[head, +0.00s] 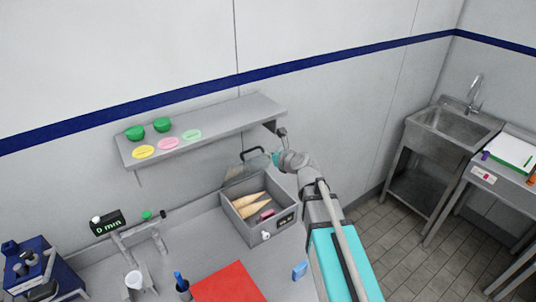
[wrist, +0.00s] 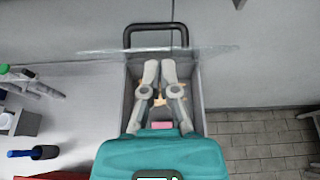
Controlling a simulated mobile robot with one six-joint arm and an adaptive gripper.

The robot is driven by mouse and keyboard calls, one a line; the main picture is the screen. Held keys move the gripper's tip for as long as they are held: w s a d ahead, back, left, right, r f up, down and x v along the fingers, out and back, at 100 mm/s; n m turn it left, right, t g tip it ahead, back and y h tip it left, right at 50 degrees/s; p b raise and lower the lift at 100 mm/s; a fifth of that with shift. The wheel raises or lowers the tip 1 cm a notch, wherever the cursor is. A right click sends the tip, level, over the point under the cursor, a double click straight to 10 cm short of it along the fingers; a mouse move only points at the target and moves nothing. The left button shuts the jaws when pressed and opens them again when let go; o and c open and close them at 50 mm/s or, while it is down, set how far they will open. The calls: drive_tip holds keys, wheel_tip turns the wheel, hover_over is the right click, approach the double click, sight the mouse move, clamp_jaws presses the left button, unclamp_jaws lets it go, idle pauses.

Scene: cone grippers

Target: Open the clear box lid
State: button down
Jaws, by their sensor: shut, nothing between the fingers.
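The grey metal box (head: 247,228) stands on the counter below the shelf, with several tan cones (head: 248,205) and a pink item (head: 266,214) inside. Its clear lid (head: 235,171) is tilted up at the back of the box, with a dark handle (head: 252,152) at its top. In the wrist view the lid (wrist: 215,52) shows nearly edge-on, with its dark handle (wrist: 155,27) beyond it. My gripper (wrist: 159,66) is shut and empty over the box, its fingertips near the lid. Whether they touch it is unclear.
A wall shelf (head: 225,119) with green bowls and coloured discs is close behind the box. A red mat (head: 228,284), a blue item (head: 300,270) and a cup (head: 134,280) are on the counter. A sink (head: 455,125) stands at the right.

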drive_tip(key=shift+f, duration=0.1)
drive_tip(key=s+d+f+n+g+h+b, duration=0.4)
drive_tip(key=s+d+f+n, duration=0.4)
drive_tip(key=n, duration=0.6)
drive_tip(key=s+d+f+n+g+h+b, duration=0.4)
drive_tip(key=s+d+f+n+g, duration=0.3)
drive_tip(key=s+f+n, duration=0.5)
drive_tip(key=s+d+n, duration=0.1)
drive_tip(key=s+n, duration=0.1)
drive_tip(key=n, duration=0.1)
drive_tip(key=shift+f+b, duration=0.3)
